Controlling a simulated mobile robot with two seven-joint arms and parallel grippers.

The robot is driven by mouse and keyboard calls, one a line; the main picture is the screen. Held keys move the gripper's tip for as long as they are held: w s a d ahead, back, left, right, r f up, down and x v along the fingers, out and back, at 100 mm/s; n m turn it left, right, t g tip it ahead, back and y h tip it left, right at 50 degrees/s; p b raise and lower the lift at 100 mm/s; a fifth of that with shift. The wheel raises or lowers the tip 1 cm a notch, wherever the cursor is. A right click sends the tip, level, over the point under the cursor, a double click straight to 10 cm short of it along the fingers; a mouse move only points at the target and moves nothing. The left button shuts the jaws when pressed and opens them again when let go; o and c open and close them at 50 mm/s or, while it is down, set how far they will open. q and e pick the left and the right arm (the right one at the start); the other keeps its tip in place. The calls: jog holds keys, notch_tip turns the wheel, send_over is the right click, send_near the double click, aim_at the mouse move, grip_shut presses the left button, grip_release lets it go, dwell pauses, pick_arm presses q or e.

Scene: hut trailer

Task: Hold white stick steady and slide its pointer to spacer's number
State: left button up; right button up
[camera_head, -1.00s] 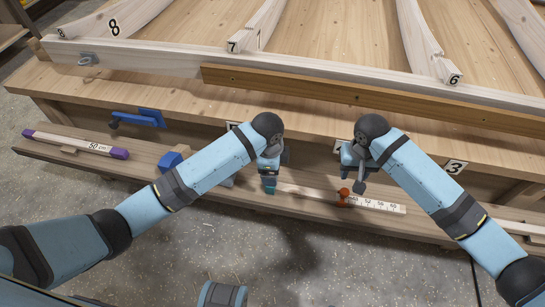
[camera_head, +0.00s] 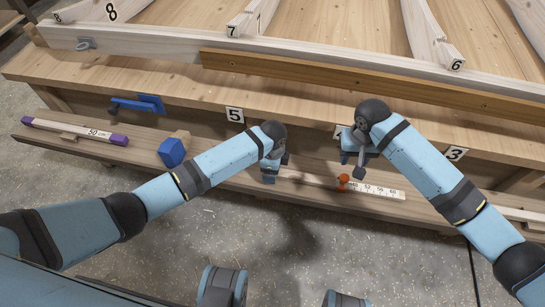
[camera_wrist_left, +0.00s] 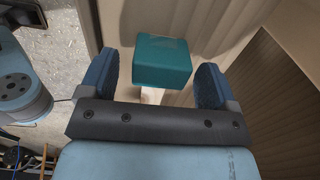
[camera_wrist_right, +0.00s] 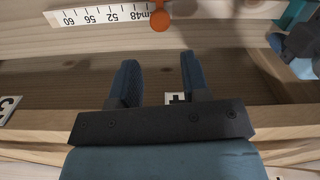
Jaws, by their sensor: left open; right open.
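The white stick (camera_head: 388,191) lies along the low front ledge, its printed scale at the right. An orange pointer (camera_head: 343,180) sits on it beside the 48 mark; the right wrist view also shows the pointer (camera_wrist_right: 160,20) and scale. The stick's teal end block (camera_wrist_left: 162,62) is between the left gripper's open fingers, with gaps visible on both sides. My left gripper (camera_head: 270,170) is over that end. My right gripper (camera_wrist_right: 160,58) is open and empty, a little behind the pointer. The spacer, marked 50 cm with purple ends (camera_head: 88,132), lies on the ledge at the left.
A blue clamp (camera_head: 140,107) is on the bench front. Number plates 5 (camera_head: 235,115) and 3 (camera_head: 455,154) mark the bench front. The bench top (camera_head: 130,77) rises behind the ledge.

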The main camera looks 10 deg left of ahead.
pick_arm(q)
jog(key=shift+f, duration=0.85)
jog(key=shift+c, duration=0.2)
jog(key=c, duration=1.1)
pick_arm(e)
jog(key=shift+o, duration=1.3)
